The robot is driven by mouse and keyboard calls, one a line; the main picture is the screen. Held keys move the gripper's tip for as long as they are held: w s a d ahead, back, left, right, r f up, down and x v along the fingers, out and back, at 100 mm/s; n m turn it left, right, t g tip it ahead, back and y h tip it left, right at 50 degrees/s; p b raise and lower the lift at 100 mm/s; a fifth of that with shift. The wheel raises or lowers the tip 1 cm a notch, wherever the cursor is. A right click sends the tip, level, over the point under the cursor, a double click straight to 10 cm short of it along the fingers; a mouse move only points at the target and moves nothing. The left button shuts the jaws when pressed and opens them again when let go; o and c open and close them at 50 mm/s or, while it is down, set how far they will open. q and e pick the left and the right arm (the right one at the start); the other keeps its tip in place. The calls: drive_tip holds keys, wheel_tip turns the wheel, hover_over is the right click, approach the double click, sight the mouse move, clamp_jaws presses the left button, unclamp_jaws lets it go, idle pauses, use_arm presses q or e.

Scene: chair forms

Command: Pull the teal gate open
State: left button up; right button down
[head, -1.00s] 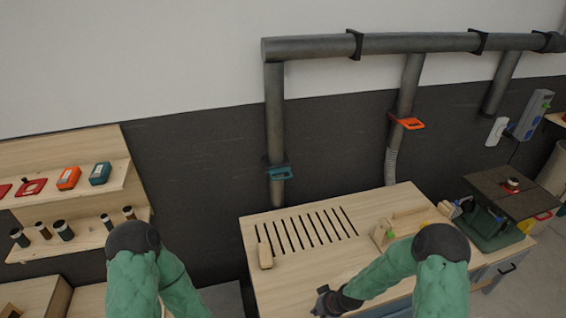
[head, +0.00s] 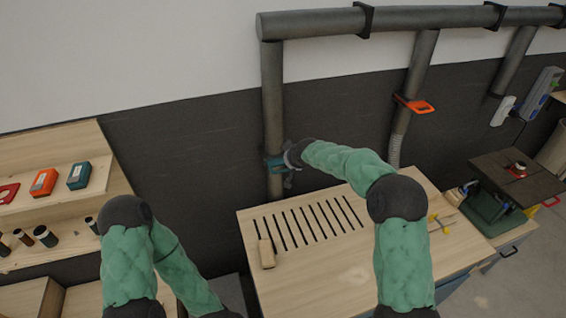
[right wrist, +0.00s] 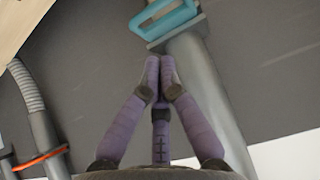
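The teal gate (head: 273,164) sits on the left vertical grey duct, below the wall pipe. In the right wrist view the gate (right wrist: 178,20) is a teal loop handle with a slot, at the top of the picture. My right gripper (head: 290,158) is at the gate's right side in the head view, and its dark hand partly covers the gate. In the right wrist view its purple fingers (right wrist: 160,66) are drawn together, with nothing visible between the tips. The tips appear just short of the handle. My left gripper is below the picture's edge.
A workbench (head: 330,262) with a slotted top stands below the duct, with a wooden block (head: 267,253) on it. An orange gate (head: 414,104) is on the duct to the right. Shelves (head: 50,225) with small items stand at left.

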sight(285, 170)
drive_tip(key=shift+w+f, duration=0.1)
drive_tip(key=shift+f, duration=0.05)
drive_tip(key=p+x, duration=0.2)
drive_tip(key=x, duration=0.5)
drive_tip(key=shift+w+a+f, duration=0.15)
drive_tip(key=shift+w+f, duration=0.05)
drive_tip(key=shift+f, duration=0.1)
drive_tip(key=shift+p+x, duration=0.4)
drive_tip(key=shift+x, duration=0.7)
